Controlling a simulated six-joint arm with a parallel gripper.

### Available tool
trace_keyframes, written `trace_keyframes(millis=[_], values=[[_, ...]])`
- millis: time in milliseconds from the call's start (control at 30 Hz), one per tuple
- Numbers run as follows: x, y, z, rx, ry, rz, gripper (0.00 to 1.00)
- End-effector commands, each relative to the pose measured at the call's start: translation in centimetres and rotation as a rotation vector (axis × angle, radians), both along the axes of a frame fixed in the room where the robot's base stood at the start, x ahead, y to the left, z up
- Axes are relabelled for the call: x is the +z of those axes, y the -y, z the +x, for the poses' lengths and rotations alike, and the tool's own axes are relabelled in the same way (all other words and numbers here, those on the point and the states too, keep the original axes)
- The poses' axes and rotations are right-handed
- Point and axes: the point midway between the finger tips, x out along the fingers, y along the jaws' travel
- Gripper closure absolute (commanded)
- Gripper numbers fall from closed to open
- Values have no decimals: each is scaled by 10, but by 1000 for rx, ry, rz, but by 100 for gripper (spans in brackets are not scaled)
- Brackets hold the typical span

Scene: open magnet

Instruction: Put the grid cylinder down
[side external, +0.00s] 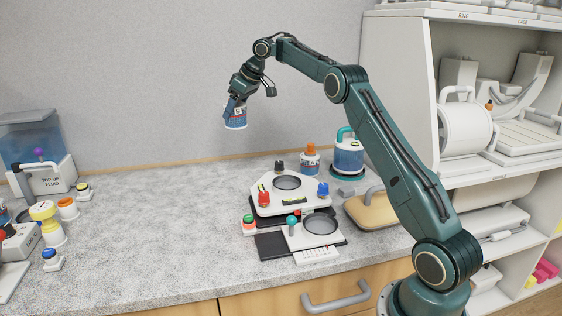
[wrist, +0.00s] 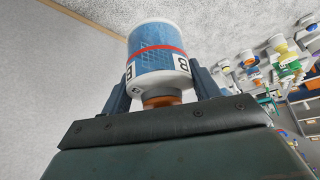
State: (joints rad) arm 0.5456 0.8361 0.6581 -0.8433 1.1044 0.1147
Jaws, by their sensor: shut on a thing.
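The grid cylinder (side external: 235,119) hangs from my gripper (side external: 237,102), high above the left-middle of the counter in the side view. In the wrist view the cylinder (wrist: 155,47) is blue with a grid pattern, white ends, a red band and white label squares with dark characters. Its grey collar and orange knob sit between the two fingers of my gripper (wrist: 161,92), which is shut on it. The cylinder is clear of every surface.
A white station with a round recess (side external: 287,183) and coloured knobs stands on the counter. A smaller unit with a round dish (side external: 320,225) is in front. A similar orange-topped cylinder (side external: 310,160) and a blue canister (side external: 348,158) stand behind. The counter's left-middle (side external: 150,240) is clear.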

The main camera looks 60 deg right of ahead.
Motion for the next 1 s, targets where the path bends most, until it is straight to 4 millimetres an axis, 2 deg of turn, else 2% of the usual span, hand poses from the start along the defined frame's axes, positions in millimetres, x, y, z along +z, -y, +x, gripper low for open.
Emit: trace_keyframes(millis=[400,633,867,1000], values=[[1,0,0,2,3,0,70],[-2,1,-8,36,1,0,70],[-10,3,-33,145,2,2,70],[-17,2,-56,249,1,3,70]])
